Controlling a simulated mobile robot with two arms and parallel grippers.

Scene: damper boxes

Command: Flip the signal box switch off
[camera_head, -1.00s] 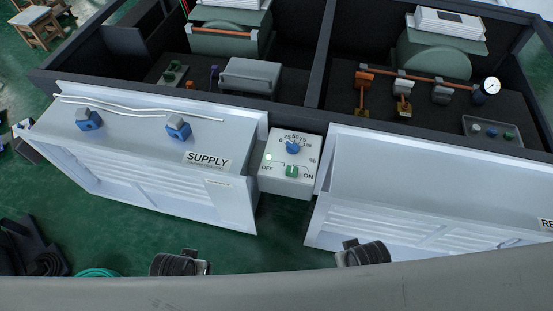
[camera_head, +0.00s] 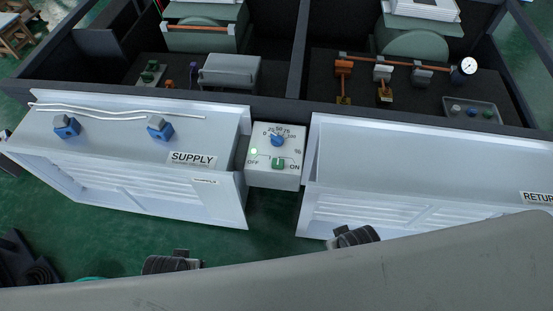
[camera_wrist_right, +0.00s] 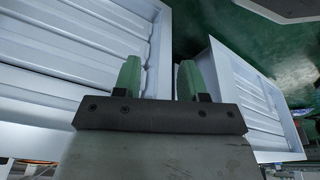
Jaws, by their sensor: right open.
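The signal box (camera_head: 262,172) is a small white box between the two white duct boxes in the head view. It has a blue dial at the top, a lit green lamp at the left and a green switch (camera_head: 278,163) between the OFF and ON marks. The switch sits nearer the ON mark. My right gripper (camera_wrist_right: 159,80) shows its two green fingertips in the right wrist view. It is open and empty, with white louvred boxes beyond it. The signal box is not clearly seen in that view. My left gripper is not in view.
The SUPPLY duct box (camera_head: 215,143) stands left of the signal box, with two blue-based fittings on top. The RETURN duct box (camera_head: 420,165) stands to the right. A dark-framed bench (camera_head: 275,104) with devices lies behind. Green floor (camera_head: 265,235) shows in front.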

